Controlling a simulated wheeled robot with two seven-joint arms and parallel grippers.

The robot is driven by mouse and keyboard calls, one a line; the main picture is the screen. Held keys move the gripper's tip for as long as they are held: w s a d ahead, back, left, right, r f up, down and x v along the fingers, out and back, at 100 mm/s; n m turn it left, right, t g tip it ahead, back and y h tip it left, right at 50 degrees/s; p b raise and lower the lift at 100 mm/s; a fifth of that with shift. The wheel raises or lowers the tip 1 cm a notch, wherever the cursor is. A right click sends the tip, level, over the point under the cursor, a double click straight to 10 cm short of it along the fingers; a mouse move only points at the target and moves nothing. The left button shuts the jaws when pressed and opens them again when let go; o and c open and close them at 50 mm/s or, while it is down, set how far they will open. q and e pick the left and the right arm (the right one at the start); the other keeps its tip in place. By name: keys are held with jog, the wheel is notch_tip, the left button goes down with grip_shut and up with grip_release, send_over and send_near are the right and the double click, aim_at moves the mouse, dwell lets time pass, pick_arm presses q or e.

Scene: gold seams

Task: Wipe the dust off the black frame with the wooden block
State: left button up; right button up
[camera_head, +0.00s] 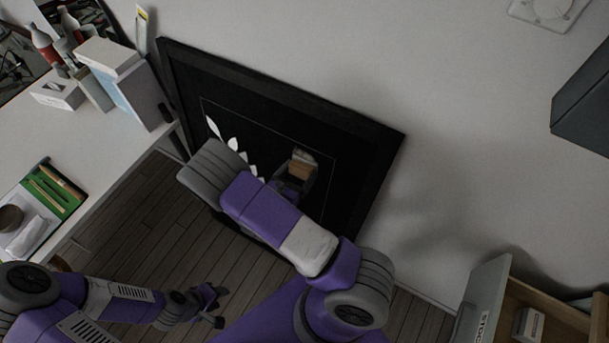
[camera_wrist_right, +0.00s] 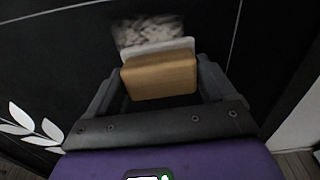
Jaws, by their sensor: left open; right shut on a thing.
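The black frame (camera_head: 360,134) leans against the wall, with a thin inner border and white leaf shapes on its dark panel. My right gripper (camera_head: 298,174) is in front of the panel, shut on the wooden block (camera_wrist_right: 160,77). The block is tan with a white layer on its far side. A grey, mottled dust patch (camera_wrist_right: 148,31) lies on the panel just beyond the block in the right wrist view. I cannot tell whether the block touches the panel. My left gripper (camera_head: 211,306) is open and empty, low above the floor. My right arm hides part of the frame.
A white desk (camera_head: 105,160) at the left holds boxes, bottles and a green tray (camera_head: 55,190). A wooden drawer or box (camera_head: 550,315) stands at the lower right. A dark box-like object (camera_head: 585,100) is at the right. Wood floor (camera_head: 150,225) shows between desk and frame.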

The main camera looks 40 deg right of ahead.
aim_at(306, 173)
jog(key=shift+w+a+r+p, duration=0.25)
jog(key=shift+w+r, duration=0.1)
jog(key=shift+w, duration=0.35)
jog(key=shift+w+a+r+p, duration=0.3)
jog(key=shift+w+r, duration=0.1)
jog(key=shift+w, duration=0.35)
jog(key=shift+w+a+r+p, duration=0.25)
jog(key=shift+w+r, duration=0.1)
jog(key=shift+w, duration=0.35)
jog(key=shift+s+d+f, duration=0.1)
jog(key=shift+s+d, duration=0.4)
jog(key=shift+s, duration=0.55)
jog(key=shift+s+d+r, duration=0.1)
jog(key=shift+s+d, duration=0.35)
jog(key=shift+s, duration=0.55)
jog(key=shift+s+d+f, duration=0.1)
jog(key=shift+s+d, duration=0.4)
jog(key=shift+s, duration=0.55)
jog(key=shift+s+d, duration=0.3)
jog(key=shift+s, duration=0.55)
jog(key=shift+s+d, duration=0.25)
jog(key=shift+s, duration=0.55)
jog(key=shift+s+d, duration=0.4)
jog(key=shift+s, duration=0.35)
jog(key=shift+s+d, duration=0.35)
jog(key=shift+s, duration=0.4)
jog(key=f+v, duration=0.1)
jog(key=v, duration=0.5)
jog(key=shift+r, duration=0.45)
